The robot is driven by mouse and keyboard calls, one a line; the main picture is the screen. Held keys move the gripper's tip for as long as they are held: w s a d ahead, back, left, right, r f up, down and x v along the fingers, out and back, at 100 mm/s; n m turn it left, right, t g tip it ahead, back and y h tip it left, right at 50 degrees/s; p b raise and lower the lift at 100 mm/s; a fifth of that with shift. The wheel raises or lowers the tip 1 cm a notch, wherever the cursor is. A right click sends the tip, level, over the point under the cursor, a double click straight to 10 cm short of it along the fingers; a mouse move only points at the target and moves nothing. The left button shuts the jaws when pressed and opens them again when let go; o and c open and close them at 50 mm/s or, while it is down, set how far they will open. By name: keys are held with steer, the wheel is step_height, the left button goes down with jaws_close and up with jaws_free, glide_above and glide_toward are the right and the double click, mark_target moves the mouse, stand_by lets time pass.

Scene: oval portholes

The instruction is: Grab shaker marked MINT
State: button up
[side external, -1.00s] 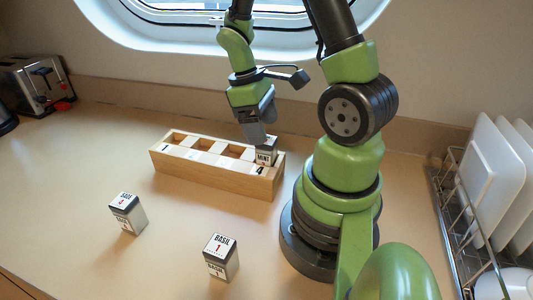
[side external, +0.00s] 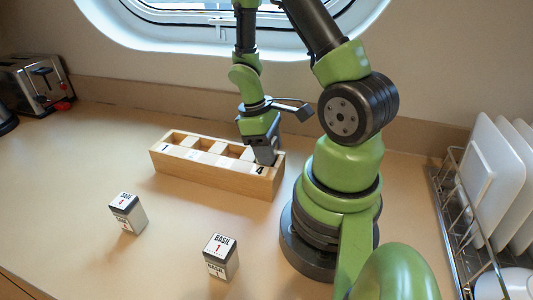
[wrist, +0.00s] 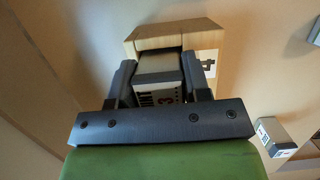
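The shaker marked MINT (wrist: 158,80) stands in the wooden rack, in the end compartment by the number 4. In the side view my gripper (side external: 265,155) hides the shaker. The rack (side external: 215,172) has other compartments to the left, which look empty.
A shaker marked SAGE (side external: 128,213) and one marked BASIL (side external: 221,257) stand on the counter in front of the rack. A toaster (side external: 37,84) is at the far left. A dish rack with white plates (side external: 490,165) is at the right. The counter's left front is clear.

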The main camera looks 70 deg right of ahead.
steer(key=c, duration=0.4)
steer(key=shift+r, duration=0.1)
